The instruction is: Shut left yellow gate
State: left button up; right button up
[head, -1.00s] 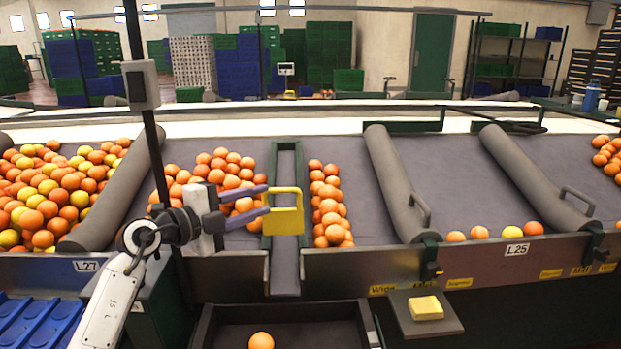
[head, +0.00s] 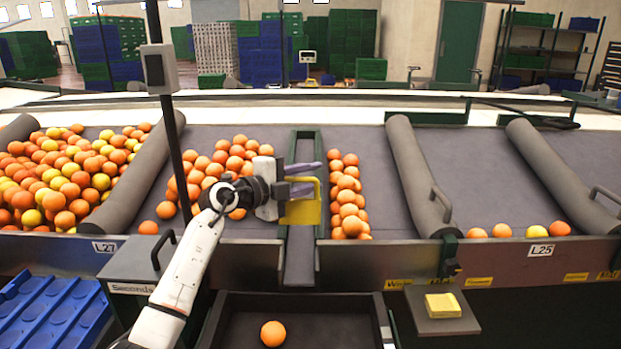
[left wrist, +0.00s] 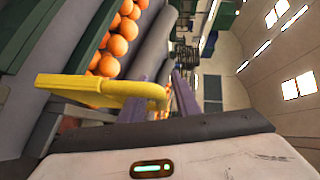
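The yellow gate (head: 301,213) stands upright at the front end of the narrow green-edged chute, between two groups of oranges. It has a flat lower panel and a handle-like upper bar. My left gripper (head: 312,176) is at the gate's upper part, reaching in from the left, with its two purple fingers apart. In the left wrist view the yellow gate (left wrist: 95,86) runs across the picture, and its bent end lies between the fingers of my left gripper (left wrist: 158,103). I cannot tell whether a finger touches it. My right gripper is not in view.
Grey padded dividers (head: 415,180) split the sloped belt into lanes. Several oranges (head: 347,200) lie right of the chute. A dark bin (head: 330,325) below holds one orange (head: 272,334). A small shelf with a yellow block (head: 443,305) juts out at right. A post (head: 165,100) rises at left.

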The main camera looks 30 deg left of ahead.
aim_at(301, 210)
pick_arm(q)
grip_shut()
notch_tip(301, 210, down, 8)
jog(key=shift+f+b, duration=0.15)
jog(key=shift+b, duration=0.35)
grip_release()
